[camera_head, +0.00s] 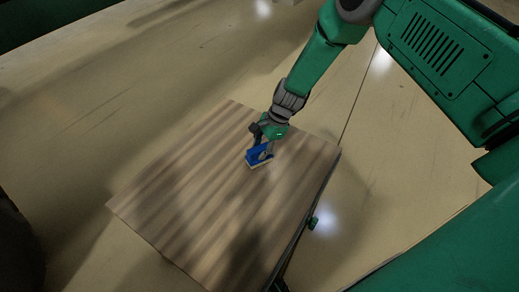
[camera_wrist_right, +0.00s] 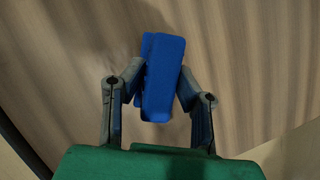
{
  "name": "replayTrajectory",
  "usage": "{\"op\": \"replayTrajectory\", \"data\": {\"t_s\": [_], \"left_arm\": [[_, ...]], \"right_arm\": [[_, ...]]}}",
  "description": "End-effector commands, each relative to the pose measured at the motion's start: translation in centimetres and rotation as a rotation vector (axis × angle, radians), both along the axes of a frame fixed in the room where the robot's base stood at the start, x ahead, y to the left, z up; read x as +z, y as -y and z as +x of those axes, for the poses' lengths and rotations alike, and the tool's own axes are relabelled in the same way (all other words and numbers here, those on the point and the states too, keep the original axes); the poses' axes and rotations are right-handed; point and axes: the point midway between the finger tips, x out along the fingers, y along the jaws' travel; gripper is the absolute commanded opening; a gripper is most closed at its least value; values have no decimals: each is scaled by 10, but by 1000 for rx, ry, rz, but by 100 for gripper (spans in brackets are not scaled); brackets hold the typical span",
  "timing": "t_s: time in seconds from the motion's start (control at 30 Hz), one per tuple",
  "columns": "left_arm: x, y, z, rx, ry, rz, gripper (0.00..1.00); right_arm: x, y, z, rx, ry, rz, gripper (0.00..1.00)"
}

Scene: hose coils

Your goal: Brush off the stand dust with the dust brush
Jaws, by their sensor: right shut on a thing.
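The dust brush (camera_head: 258,155) has a blue body with pale bristles along its lower edge. My right gripper (camera_head: 263,146) is shut on it and holds it at the wood-topped stand (camera_head: 200,205), near the middle of the far part. I cannot tell for certain whether the bristles touch the wood. In the right wrist view the blue brush (camera_wrist_right: 162,90) sits between both fingers of the gripper (camera_wrist_right: 160,85), with the striped wood behind it. Dark and light bands cover the stand top; I cannot tell dust apart from grain and shadow. My left gripper is not in view.
The tan floor (camera_head: 130,75) is open around the stand. A small green part (camera_head: 313,223) sticks out at the stand's right edge. Nothing else stands on the wood.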

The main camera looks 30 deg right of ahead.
Motion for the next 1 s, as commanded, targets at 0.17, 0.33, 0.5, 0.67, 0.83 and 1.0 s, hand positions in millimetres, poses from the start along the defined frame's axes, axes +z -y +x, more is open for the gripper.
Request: {"op": "replayTrajectory", "data": {"t_s": [0.17,0.33,0.5,0.67,0.83,1.0], "left_arm": [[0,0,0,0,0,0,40],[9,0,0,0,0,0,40],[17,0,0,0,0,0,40],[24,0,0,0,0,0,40],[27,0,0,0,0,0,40],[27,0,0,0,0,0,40]], "right_arm": [[-1,0,-1,0,0,0,3],[1,7,-11,-2,-2,2,3],[2,14,-25,-2,-2,1,3],[1,22,-37,-2,-2,1,3],[0,25,-45,0,-1,1,3],[-1,26,-46,0,0,1,3]]}}
